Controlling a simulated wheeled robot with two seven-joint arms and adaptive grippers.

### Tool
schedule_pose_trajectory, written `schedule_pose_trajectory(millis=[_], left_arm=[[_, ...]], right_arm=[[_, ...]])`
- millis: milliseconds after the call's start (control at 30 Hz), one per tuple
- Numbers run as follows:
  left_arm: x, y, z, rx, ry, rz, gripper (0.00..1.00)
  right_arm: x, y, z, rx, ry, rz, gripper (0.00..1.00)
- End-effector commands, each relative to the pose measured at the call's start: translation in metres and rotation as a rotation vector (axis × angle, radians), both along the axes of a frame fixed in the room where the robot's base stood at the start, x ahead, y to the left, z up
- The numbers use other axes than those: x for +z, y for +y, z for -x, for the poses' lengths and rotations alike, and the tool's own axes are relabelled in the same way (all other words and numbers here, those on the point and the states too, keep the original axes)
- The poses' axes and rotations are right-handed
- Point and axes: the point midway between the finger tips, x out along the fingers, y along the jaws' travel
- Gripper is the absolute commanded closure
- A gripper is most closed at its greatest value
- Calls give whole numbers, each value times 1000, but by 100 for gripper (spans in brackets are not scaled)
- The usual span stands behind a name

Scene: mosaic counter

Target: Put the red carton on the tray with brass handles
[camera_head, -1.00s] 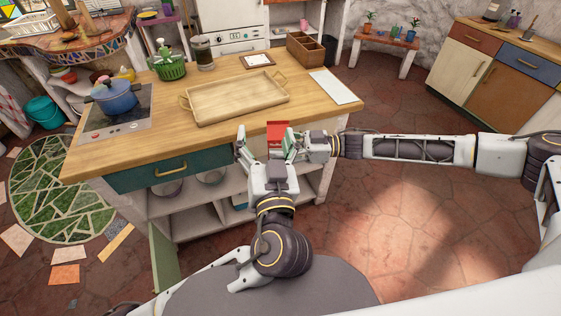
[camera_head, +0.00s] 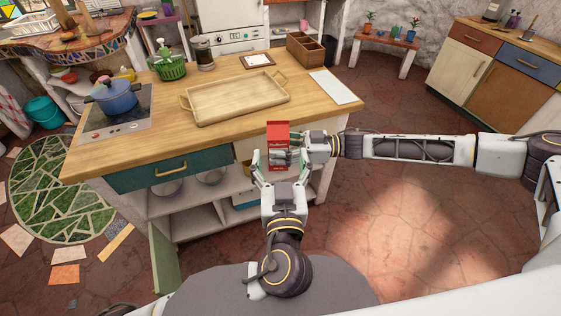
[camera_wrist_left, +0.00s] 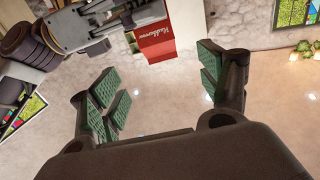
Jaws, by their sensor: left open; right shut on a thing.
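The red carton (camera_head: 278,132) is upright in the head view, at the front edge of the counter. My right gripper (camera_head: 284,157) is shut on it from the right. My left gripper (camera_head: 274,170) is open and empty, pointing at the carton from the near side. In the left wrist view the red carton (camera_wrist_left: 156,42) shows white lettering beyond the open left fingers (camera_wrist_left: 160,90), apart from them. The wooden tray with brass handles (camera_head: 236,97) lies on the counter behind the carton, and it looks empty.
The counter is bare around the tray's front.

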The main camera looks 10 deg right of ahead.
Motion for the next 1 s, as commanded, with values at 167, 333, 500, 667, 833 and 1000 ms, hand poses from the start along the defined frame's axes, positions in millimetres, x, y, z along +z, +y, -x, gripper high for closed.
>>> schedule_pose_trajectory(millis=[167, 333, 500, 667, 833, 1000], left_arm=[[0, -1, -8, 0, -1, -1, 23], [1, -2, -21, 0, -2, -1, 23], [1, -3, -40, 1, -3, -2, 23], [1, -4, -57, 2, -2, -1, 23], [0, -5, -75, 0, -2, -3, 23], [1, -6, -92, 1, -2, -1, 23]], right_arm=[[1, 0, 0, 1, -1, -2, 87], [1, 0, 0, 1, -1, -2, 87], [1, 0, 0, 1, -1, -2, 87], [1, 0, 0, 1, -1, -2, 87], [1, 0, 0, 1, -1, -2, 87], [1, 0, 0, 1, -1, -2, 87]])
